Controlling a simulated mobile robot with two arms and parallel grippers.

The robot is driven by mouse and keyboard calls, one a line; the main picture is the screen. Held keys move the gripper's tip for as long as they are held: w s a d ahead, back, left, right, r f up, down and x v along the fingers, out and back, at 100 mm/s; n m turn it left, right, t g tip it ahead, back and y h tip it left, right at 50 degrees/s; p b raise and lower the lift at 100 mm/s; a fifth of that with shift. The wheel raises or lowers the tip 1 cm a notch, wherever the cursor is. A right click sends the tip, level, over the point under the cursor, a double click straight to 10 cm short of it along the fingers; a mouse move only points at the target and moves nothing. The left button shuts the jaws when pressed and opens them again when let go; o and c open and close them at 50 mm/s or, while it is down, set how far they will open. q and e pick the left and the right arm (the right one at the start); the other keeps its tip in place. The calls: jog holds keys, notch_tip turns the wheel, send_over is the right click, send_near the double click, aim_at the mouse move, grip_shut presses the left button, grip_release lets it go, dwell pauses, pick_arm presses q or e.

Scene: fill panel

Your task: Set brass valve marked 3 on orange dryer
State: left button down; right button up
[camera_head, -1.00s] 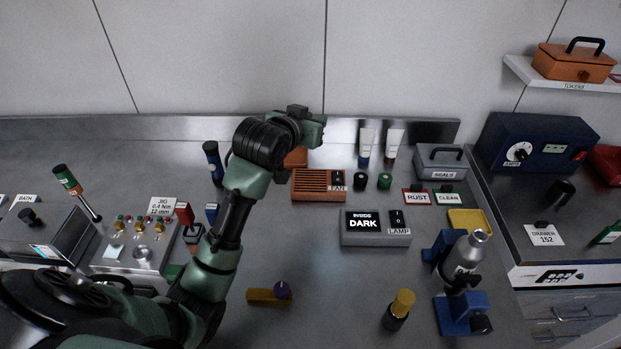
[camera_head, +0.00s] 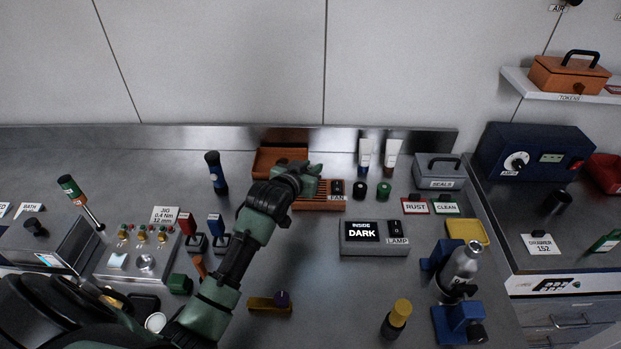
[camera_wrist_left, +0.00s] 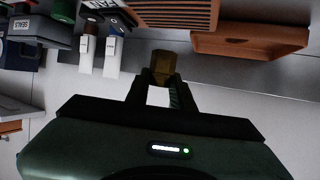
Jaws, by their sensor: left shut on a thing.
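My left gripper (camera_head: 312,172) is over the back of the bench, above the orange slatted box with the FAN label (camera_head: 318,203), which I take as the dryer. In the left wrist view the gripper (camera_wrist_left: 163,88) is shut on a brass valve (camera_wrist_left: 163,63), a short faceted piece held between the fingertips. Its number cannot be read. The valve appears apart from the slatted box (camera_wrist_left: 178,14) there. In the head view the valve is hidden by the gripper. My right gripper is not in view.
An orange tray (camera_head: 268,161) lies behind the slatted box. The DARK lamp box (camera_head: 375,248) stands in front, right of my arm. Two white tubes (camera_head: 391,158) and two dark caps (camera_head: 372,190) stand to the right. The jig panel (camera_head: 130,262) is at left.

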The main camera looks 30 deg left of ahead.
pick_arm(q)
notch_tip(320, 180, down, 4)
jog(key=shift+f, duration=0.1)
jog(key=shift+f, duration=0.1)
jog(key=c, duration=1.2)
grip_release()
